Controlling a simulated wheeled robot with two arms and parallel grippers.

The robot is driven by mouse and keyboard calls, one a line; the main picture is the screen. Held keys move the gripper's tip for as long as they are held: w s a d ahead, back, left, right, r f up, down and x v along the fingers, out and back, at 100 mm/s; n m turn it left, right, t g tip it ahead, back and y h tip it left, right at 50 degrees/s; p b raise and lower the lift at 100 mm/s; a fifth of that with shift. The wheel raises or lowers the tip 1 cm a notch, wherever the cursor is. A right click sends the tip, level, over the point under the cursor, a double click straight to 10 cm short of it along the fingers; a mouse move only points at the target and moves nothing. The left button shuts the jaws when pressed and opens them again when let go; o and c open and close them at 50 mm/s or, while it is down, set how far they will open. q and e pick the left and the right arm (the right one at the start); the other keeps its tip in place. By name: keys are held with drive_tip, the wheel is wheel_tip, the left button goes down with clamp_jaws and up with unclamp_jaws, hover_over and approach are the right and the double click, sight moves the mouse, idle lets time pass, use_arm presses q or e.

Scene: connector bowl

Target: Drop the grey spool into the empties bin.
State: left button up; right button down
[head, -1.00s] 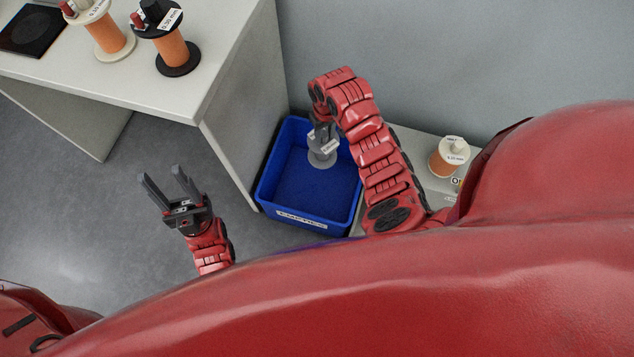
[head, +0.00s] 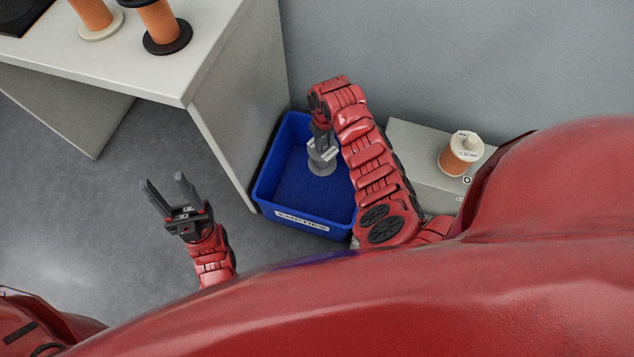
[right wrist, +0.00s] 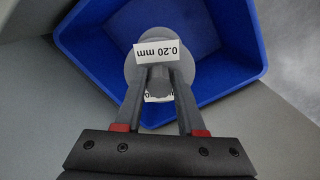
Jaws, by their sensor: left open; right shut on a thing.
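The grey spool (head: 321,167) is in my right gripper (head: 321,143), over the blue empties bin (head: 301,224). In the right wrist view the right gripper (right wrist: 158,85) is shut on the upper part of the grey spool (right wrist: 137,74). Its label reads 0.20 mm, and the blue bin (right wrist: 240,35) lies behind and around it. I cannot tell how far the spool's lower flange is from the bin floor. The bin looks otherwise empty. My left gripper (head: 168,194) is open and empty, above the grey floor to the left of the bin.
A table (head: 215,50) at upper left bears spools with orange winding, one with a black base (head: 168,39). Its side panel stands close to the bin. A low grey block (head: 408,142) right of the bin holds an orange-wound spool (head: 459,156). A wall is behind.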

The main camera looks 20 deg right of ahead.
drive_tip(key=shift+c, duration=2.2)
unclamp_jaws()
wheel_tip(320, 180, up, 9)
drive_tip(key=shift+w+r+p, duration=0.1)
drive_tip(key=shift+p, duration=0.85)
wheel_tip(320, 180, up, 8)
drive_tip(key=p, duration=0.5)
drive_tip(key=shift+r, duration=0.15)
